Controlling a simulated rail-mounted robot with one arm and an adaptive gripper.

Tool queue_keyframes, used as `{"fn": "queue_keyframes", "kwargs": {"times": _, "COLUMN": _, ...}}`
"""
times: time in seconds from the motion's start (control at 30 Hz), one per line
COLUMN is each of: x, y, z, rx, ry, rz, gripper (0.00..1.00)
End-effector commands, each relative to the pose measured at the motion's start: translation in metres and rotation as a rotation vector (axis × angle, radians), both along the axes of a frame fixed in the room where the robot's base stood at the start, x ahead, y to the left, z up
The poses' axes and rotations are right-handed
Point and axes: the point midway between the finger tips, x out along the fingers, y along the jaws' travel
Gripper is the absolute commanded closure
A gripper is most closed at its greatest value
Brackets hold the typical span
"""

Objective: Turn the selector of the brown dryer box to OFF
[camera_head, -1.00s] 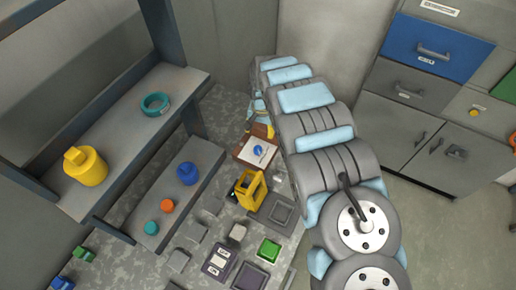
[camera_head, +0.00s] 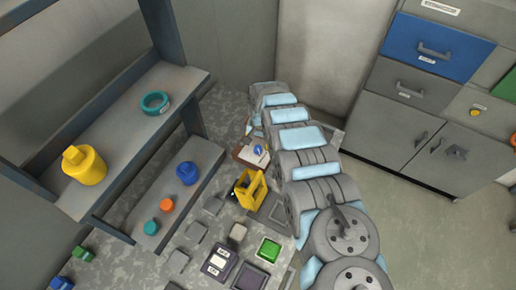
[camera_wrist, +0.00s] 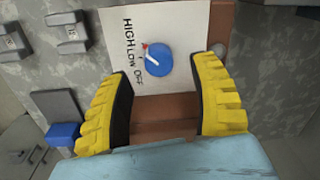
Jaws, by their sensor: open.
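The brown dryer box (camera_head: 240,154) stands on the bench in the head view, with a white face plate (camera_wrist: 182,20) and a round blue selector (camera_head: 258,149). In the wrist view the selector (camera_wrist: 160,62) has a white bar and a red tip pointing up-left, nearest HIGH. The labels HIGH, LOW and OFF run down the plate to its left. My gripper (camera_wrist: 161,66) is open, with its yellow fingers to the left and right of the selector and a gap on both sides. I cannot tell how far above the plate the fingertips are. The head view does not show the fingers clearly.
A yellow frame-like holder (camera_head: 248,189) stands close in front of the box. A green-topped block (camera_head: 269,250) and several grey blocks sit nearer. A shelf (camera_head: 150,120) with a yellow container (camera_head: 84,165) is at left. A blue block (camera_wrist: 62,134) shows in the wrist view.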

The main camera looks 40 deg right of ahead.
Motion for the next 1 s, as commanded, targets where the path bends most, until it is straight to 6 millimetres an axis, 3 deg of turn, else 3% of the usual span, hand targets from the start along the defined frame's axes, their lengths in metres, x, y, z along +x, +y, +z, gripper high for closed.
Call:
{"fn": "queue_keyframes", "kwargs": {"times": 0.4, "x": 0.000, "y": 0.002, "z": -0.034, "rx": 0.002, "ry": 0.002, "rz": -0.001, "gripper": 0.38}}
{"fn": "queue_keyframes", "kwargs": {"times": 0.9, "x": 0.001, "y": 0.000, "z": -0.038, "rx": -0.001, "ry": 0.002, "rz": -0.002, "gripper": 0.38}}
{"fn": "queue_keyframes", "kwargs": {"times": 1.0, "x": 0.001, "y": 0.000, "z": -0.038, "rx": -0.001, "ry": 0.002, "rz": -0.002, "gripper": 0.64}}
